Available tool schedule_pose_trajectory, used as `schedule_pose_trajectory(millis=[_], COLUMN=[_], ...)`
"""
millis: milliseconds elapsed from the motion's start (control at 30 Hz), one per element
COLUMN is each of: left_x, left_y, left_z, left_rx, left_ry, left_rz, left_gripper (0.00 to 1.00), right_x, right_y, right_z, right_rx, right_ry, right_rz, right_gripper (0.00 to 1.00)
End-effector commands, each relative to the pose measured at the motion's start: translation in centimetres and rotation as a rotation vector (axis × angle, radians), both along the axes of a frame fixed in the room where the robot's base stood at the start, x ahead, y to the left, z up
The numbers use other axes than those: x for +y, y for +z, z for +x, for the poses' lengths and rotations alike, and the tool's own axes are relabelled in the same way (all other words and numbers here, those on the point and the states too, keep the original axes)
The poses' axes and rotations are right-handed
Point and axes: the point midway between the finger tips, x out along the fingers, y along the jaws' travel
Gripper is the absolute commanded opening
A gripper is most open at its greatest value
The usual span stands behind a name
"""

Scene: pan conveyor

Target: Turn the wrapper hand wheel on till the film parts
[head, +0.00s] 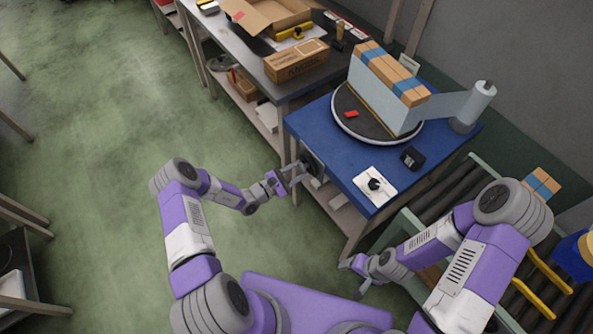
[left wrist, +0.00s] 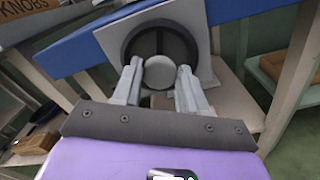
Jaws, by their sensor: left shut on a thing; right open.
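The wrapper hand wheel (head: 311,163) is a dark wheel on the left side of the blue wrapper table. In the left wrist view the wheel (left wrist: 129,45) is a dark ring on a grey plate. My left gripper (head: 294,173) is shut on its round grey knob (left wrist: 159,73), which sits between the fingers. A wrapped block of boxes (head: 385,88) stands on the round turntable (head: 345,118). Pale film (head: 446,105) spans from the block to the upright film roll (head: 473,103), unbroken. My right gripper (head: 353,276) is open and empty, low beside the table's front corner.
A white control plate with a black knob (head: 375,185) and a small black box (head: 412,157) lie on the blue table (head: 335,160). A roller conveyor (head: 440,205) is at the right. A workbench with cartons (head: 297,62) stands behind.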

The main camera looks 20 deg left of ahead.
Motion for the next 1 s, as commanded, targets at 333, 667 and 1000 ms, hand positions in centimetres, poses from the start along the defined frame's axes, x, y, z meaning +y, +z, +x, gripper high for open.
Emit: schedule_pose_trajectory(millis=[333, 667, 1000], left_x=[0.0, 0.1, 3.2], left_y=[0.0, 0.0, 0.1], left_z=[0.0, -0.1, -4.1], left_rx=[0.001, 0.002, 0.004], left_ry=[0.000, 0.000, 0.003], left_rz=[-0.002, -0.001, -0.002], left_gripper=[0.62, 0.66, 0.66], right_x=[0.0, 0.0, 0.0], right_y=[0.0, 0.0, 1.0], right_z=[0.0, 0.0, 0.0], right_rx=[0.000, 0.000, 0.000], right_ry=[0.000, 0.000, 0.000], right_rz=[0.000, 0.000, 0.000], right_gripper=[0.64, 0.64, 0.64])
